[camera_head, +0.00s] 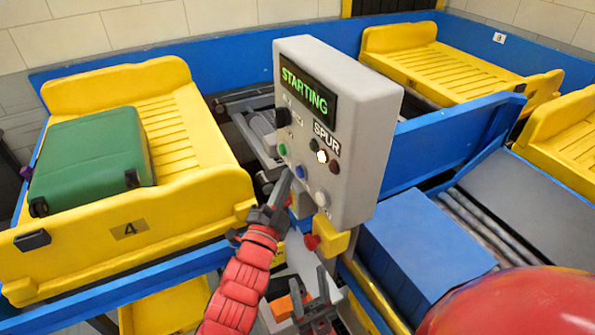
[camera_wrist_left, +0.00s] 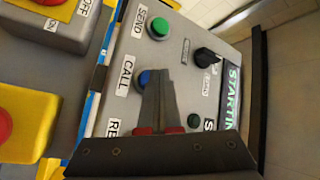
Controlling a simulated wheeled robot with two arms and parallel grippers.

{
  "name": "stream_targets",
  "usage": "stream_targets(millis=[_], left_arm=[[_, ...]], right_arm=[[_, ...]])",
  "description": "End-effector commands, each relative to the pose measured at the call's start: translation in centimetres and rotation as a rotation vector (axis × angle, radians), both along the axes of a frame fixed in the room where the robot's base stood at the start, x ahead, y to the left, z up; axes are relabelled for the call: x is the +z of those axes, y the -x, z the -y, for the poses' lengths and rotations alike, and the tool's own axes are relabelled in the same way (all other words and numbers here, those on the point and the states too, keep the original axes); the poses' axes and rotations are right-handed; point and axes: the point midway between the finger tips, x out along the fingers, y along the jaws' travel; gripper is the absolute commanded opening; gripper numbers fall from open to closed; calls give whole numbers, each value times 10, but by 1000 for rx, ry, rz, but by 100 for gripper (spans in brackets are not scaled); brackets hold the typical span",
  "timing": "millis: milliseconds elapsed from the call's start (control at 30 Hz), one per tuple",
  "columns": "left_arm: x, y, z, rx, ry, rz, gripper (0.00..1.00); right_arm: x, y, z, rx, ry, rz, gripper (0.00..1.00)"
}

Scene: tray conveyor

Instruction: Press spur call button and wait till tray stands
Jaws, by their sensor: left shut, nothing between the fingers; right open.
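The grey control box (camera_head: 362,95) stands mid-view in the head view, its display (camera_head: 308,92) reading STARTING in green. A lamp (camera_head: 322,156) by its SPUR label is lit. The blue button (camera_wrist_left: 143,77) beside the CALL label is partly covered by my left fingers in the left wrist view; it also shows in the head view (camera_head: 300,172). My left gripper (camera_head: 287,175) is shut and empty, its tips at or just before that button; contact cannot be told. My right gripper (camera_head: 310,290) is open, low in front of the box. A yellow tray (camera_head: 185,215) marked 4 carries a green suitcase (camera_head: 92,160).
A green button (camera_wrist_left: 158,28) labelled SEND and a black knob (camera_wrist_left: 205,56) are near the CALL button. A red stop button (camera_head: 312,243) sits on a yellow housing below the box. An empty yellow tray (camera_head: 450,68) stands at the back right. A blue block (camera_head: 425,245) is right of the box.

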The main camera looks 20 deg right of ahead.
Motion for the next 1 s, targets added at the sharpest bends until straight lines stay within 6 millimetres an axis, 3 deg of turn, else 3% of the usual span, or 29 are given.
stream_targets(millis=[467,1000], left_arm=[[1,0,-8,0,0,0,0],[2,2,-54,0,0,0,0]], right_arm=[[3,0,0,0,0,0,50],[25,0,0,0,0,0,50]])
